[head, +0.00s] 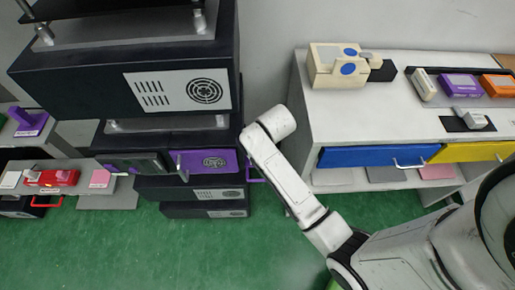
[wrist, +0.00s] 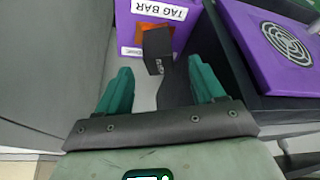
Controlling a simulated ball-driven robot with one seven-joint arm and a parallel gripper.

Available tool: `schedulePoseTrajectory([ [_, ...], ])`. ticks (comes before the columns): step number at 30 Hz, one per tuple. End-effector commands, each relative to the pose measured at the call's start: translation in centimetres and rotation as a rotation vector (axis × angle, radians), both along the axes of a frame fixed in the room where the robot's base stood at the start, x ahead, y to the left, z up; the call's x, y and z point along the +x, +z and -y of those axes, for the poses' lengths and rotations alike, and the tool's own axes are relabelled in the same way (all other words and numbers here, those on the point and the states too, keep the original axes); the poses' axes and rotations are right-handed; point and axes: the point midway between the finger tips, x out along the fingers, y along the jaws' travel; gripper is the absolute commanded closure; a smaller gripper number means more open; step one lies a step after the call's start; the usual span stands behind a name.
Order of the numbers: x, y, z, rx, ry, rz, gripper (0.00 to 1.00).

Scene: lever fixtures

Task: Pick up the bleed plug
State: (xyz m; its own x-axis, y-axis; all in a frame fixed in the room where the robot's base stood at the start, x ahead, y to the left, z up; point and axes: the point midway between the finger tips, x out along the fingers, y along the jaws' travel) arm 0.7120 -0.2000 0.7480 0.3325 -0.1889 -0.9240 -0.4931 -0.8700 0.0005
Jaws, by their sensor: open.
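No part in view is labelled as the bleed plug, so I cannot tell for certain which it is. In the wrist view a small dark block (wrist: 157,46) with faint lettering stands in front of a purple box (wrist: 184,31) labelled "TAG BAR". A dark strip (wrist: 175,85) lies below the block. My gripper (wrist: 161,83) is open, its teal fingers apart. The block shows beyond the fingertips and between them in the picture; nothing is held. In the head view my arm (head: 285,175) reaches toward the dark cabinet, and the gripper itself cannot be made out.
A dark cabinet stack (head: 120,95) carries a purple grille panel (head: 190,160), also close at right in the wrist view (wrist: 262,45). A white bench (head: 400,105) with blue (head: 365,157) and yellow drawers (head: 475,152) stands right. Green floor (head: 110,250) is clear in front.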

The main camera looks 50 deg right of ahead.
Motion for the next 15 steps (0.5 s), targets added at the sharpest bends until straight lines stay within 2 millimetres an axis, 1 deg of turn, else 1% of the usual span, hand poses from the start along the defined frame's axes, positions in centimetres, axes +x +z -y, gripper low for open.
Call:
schedulePoseTrajectory([
  [4, 0.4, -1.3, 0.3, 0.001, -0.001, -0.002, 0.32],
  [9, 1.2, -3.6, 0.7, 0.001, 0.0, -0.002, 0.32],
  [12, 1.5, -4.5, 0.9, 0.0, 0.0, -0.001, 0.32],
  [15, 1.7, -4.8, 1.0, 0.0, 0.0, 0.001, 0.32],
])
